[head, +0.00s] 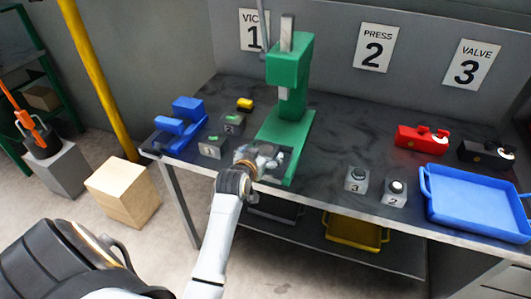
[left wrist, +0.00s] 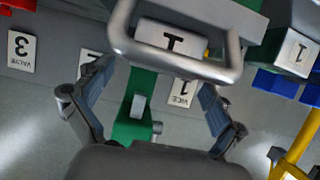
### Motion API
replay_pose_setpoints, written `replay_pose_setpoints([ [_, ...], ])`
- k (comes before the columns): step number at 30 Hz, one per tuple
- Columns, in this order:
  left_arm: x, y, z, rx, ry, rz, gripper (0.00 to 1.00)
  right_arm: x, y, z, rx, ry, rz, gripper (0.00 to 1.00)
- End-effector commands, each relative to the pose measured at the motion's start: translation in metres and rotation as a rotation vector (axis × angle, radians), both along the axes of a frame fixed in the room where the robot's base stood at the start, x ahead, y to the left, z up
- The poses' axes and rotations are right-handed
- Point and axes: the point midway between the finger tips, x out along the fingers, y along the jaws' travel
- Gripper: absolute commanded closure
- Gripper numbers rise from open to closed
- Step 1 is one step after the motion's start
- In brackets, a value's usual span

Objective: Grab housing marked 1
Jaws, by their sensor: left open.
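My left gripper (head: 262,160) is open over the front of the green press base in the head view. In the left wrist view, which is upside down, its fingers (left wrist: 155,108) are spread. A grey block (left wrist: 172,38) with an upside-down mark like a 1 shows beyond them. A grey metal loop crosses in front of it; I cannot tell what it belongs to. Another grey housing (left wrist: 298,52) marked 1 shows at upper right. In the head view, two grey housings with green tops, one in front (head: 211,147) and one behind (head: 232,123), stand left of the gripper. My right gripper is not in view.
The green press (head: 290,75) stands just behind the gripper.

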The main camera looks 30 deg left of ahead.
Motion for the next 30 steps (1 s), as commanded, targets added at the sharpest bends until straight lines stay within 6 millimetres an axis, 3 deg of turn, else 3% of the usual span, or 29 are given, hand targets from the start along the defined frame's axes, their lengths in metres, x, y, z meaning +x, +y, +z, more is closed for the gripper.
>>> replay_pose_setpoints([
  [7, 0.026, 0.008, -0.013, 0.0, 0.0, 0.001, 0.06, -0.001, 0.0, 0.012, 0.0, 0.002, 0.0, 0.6],
  [17, 0.031, 0.009, -0.017, 0.001, 0.0, 0.001, 0.06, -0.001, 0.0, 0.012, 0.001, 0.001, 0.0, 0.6],
  [20, 0.031, 0.009, -0.017, 0.001, 0.0, 0.001, 0.22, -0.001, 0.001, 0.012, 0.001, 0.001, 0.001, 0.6],
  [30, 0.031, 0.009, -0.017, 0.001, 0.001, 0.001, 0.91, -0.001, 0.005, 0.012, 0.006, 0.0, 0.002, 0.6],
])
